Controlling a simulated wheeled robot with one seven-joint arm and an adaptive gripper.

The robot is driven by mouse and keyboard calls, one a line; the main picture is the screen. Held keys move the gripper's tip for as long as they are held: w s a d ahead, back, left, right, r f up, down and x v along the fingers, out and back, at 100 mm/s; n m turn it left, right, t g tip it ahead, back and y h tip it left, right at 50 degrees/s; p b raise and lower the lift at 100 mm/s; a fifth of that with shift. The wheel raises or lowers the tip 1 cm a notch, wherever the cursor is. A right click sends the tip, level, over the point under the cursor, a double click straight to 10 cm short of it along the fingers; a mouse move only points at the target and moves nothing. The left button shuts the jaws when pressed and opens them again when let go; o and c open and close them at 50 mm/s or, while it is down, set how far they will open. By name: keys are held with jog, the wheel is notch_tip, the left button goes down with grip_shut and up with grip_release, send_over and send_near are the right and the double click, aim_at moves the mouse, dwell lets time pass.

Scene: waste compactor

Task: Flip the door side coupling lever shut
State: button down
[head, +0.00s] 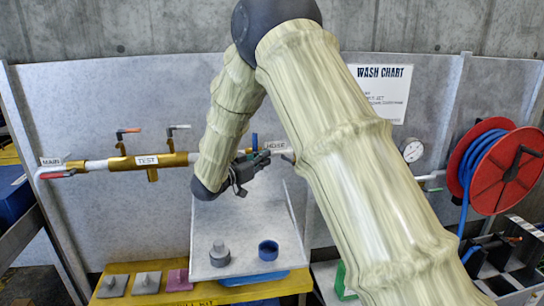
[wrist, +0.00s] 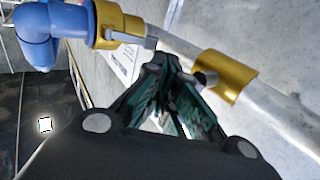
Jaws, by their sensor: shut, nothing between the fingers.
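My gripper (head: 258,168) is shut and empty, close to the pipe line beside the HOSE label. It also shows in the wrist view (wrist: 172,70), its dark fingers pointing at the pipe. A brass coupling (wrist: 228,76) sits on the pale pipe just right of the fingertips. A small dark stub shows at its near side, close to the right finger. Another brass fitting (wrist: 112,24) with a grey lever-like piece (wrist: 150,43) lies to the upper left, joined to a blue elbow. I cannot tell which part is the door side lever, or whether a finger touches it.
The wall pipe carries a brass TEST section (head: 148,161) and valve handles. A tilted grey tray (head: 204,238) stands below my gripper. A red hose reel (head: 507,170) and a gauge (head: 412,150) are at right. A yellow bench (head: 190,297) runs along the front.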

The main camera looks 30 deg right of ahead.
jog(key=w+b+v, duration=0.2)
jog(key=v, duration=0.6)
jog(key=shift+a, duration=0.75)
jog(key=shift+s, duration=0.15)
